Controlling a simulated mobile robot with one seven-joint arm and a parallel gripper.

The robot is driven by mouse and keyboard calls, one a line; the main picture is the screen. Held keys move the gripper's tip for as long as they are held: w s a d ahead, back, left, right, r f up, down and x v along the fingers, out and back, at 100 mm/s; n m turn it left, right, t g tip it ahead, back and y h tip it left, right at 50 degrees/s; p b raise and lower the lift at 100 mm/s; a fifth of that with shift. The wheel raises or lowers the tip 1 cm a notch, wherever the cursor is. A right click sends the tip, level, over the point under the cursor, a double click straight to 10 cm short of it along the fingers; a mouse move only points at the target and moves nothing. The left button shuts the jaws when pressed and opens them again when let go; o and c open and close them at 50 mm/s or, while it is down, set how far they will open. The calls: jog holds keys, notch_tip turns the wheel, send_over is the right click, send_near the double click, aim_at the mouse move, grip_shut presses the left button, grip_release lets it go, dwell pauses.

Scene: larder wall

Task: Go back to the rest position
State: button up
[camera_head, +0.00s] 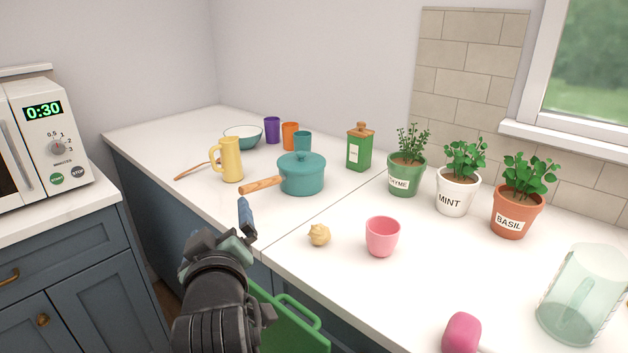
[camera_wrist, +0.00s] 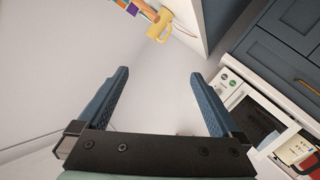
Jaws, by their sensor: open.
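My gripper (camera_wrist: 160,95) is open in the wrist view, with its two blue fingers apart and nothing between them. In the head view my gripper (camera_head: 245,218) is raised in front of the counter's front edge, left of the small yellowish lump (camera_head: 319,234). One blue finger shows clearly there; the other is mostly hidden by the wrist. A teal lidded pot (camera_head: 302,175) with a wooden handle stands beyond the gripper on the counter (camera_head: 330,205).
A yellow jug (camera_head: 231,160), pink cup (camera_head: 382,237), green canister (camera_head: 359,148) and glass pitcher (camera_head: 582,295) stand on the counter. Several potted herbs, including mint (camera_head: 456,192), line the back. A microwave (camera_head: 50,140) is at left. A green board (camera_head: 290,322) is below the counter edge.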

jog(key=s+d+r+m+t+b, duration=0.4)
jog(key=d+r, duration=0.3)
jog(key=r, duration=0.4)
jog(key=s+d+r+m+t+h+b, duration=0.2)
jog(key=s+d+r+m+t, duration=0.15)
jog(key=s+r, duration=0.35)
jog(key=s+d+r+m+t+h+b, duration=0.2)
jog(key=s+d+r+t, duration=0.25)
jog(key=s, duration=0.35)
notch_tip(320, 180, up, 26)
jog(key=p, duration=2.6)
jog(key=shift+r, duration=0.15)
jog(key=shift+w, duration=0.1)
